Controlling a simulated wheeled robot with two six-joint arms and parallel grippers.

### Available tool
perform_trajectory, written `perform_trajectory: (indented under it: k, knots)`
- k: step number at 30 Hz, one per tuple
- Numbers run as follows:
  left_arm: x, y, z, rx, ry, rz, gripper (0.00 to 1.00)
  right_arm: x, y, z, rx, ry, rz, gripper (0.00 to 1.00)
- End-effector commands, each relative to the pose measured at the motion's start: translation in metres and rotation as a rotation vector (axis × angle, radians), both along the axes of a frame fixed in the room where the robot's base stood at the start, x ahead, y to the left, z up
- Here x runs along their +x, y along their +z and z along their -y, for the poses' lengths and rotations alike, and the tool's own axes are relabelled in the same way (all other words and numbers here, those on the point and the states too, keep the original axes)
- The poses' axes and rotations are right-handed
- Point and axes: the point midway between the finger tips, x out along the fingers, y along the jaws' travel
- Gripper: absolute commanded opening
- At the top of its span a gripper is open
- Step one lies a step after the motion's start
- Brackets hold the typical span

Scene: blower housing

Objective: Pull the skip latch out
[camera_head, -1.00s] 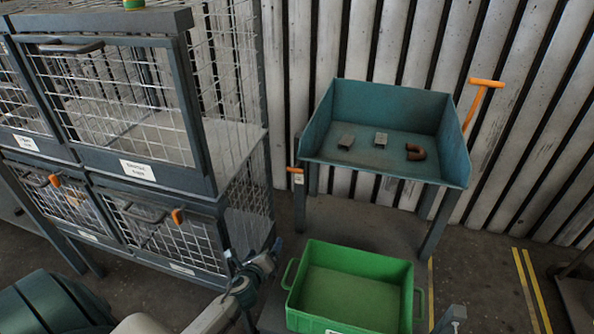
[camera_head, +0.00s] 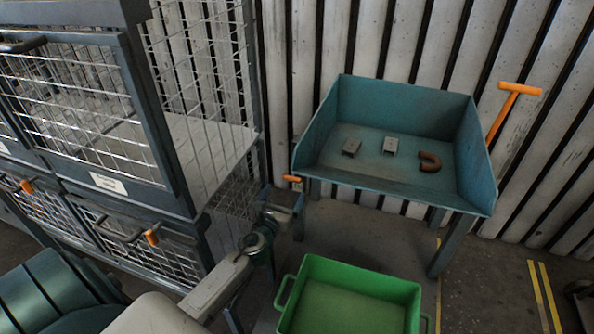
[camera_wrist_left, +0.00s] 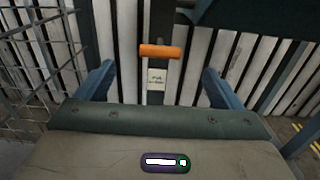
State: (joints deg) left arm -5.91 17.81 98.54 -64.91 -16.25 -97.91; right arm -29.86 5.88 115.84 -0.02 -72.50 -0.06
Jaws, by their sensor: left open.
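The skip latch has an orange cross handle (camera_head: 292,179) at the front left corner of the blue-green skip (camera_head: 465,150). In the left wrist view the orange handle (camera_wrist_left: 160,51) lies level, ahead of the gap between my fingers, with a small label below it. My left gripper (camera_head: 282,197) is just in front of and below the handle in the head view. Its two blue fingers (camera_wrist_left: 158,84) are spread wide with nothing between them. The handle appears apart from both fingers. My right gripper is not in view.
A wire mesh cage (camera_head: 105,182) with orange-tagged doors stands close on the left. A green bin (camera_head: 412,296) sits below the skip. Two small metal blocks and a rusty bent piece (camera_head: 429,162) lie in the skip. A larger orange T-handle (camera_head: 519,89) rises behind its right side.

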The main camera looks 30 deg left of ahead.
Motion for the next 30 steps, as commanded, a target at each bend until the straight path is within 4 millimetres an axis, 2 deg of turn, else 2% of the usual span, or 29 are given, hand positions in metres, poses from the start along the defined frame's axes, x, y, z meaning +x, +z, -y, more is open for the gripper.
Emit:
perform_trajectory:
  k: [9, 15, 21, 29, 30]
  knots:
    - [0.056, 0.0, -0.013, -0.004, 0.001, 0.001, 0.88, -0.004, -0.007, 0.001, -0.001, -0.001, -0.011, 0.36]
    - [0.085, -0.001, -0.02, -0.004, 0.001, 0.001, 0.88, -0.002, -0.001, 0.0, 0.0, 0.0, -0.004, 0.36]
    - [0.096, -0.001, -0.023, -0.004, 0.0, -0.001, 0.88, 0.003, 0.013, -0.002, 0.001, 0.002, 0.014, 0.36]
    - [0.097, -0.001, -0.023, -0.004, 0.0, -0.001, 0.88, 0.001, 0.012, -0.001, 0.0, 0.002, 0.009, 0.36]
    - [0.097, -0.001, -0.023, -0.004, 0.0, -0.001, 0.82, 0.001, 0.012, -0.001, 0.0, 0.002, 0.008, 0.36]
